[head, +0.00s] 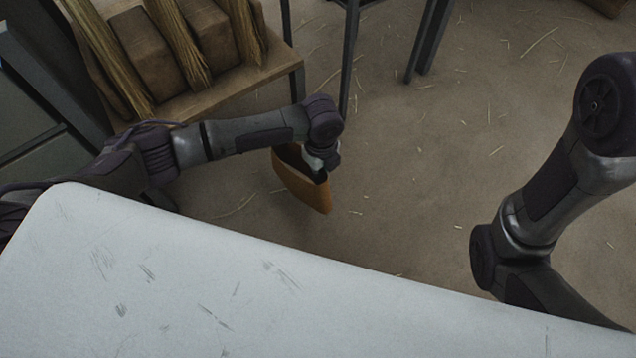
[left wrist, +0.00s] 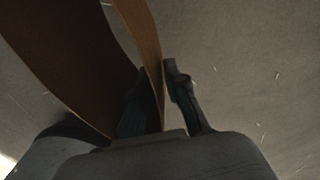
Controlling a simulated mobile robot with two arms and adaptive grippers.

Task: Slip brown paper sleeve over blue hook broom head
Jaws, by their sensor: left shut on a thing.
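The brown paper sleeve (head: 303,187) hangs from my left gripper (head: 318,165) above the floor in the head view. Its open top edge faces up. In the left wrist view, my left gripper (left wrist: 160,100) is shut on one wall of the sleeve (left wrist: 146,40), with a finger on each side of it. The sleeve's other wall (left wrist: 65,60) curves away to the left. My right arm reaches in at the right of the head view; its gripper is out of view. I see no blue hook and cannot pick out a broom head for it.
A pale, scratched surface (head: 190,270) fills the lower left of the head view. A wooden bench (head: 240,85) with brown blocks (head: 148,55) and straw bundles (head: 180,45) stands at top left. Dark metal legs (head: 350,50) stand beside it. The straw-littered floor (head: 420,150) is mostly open.

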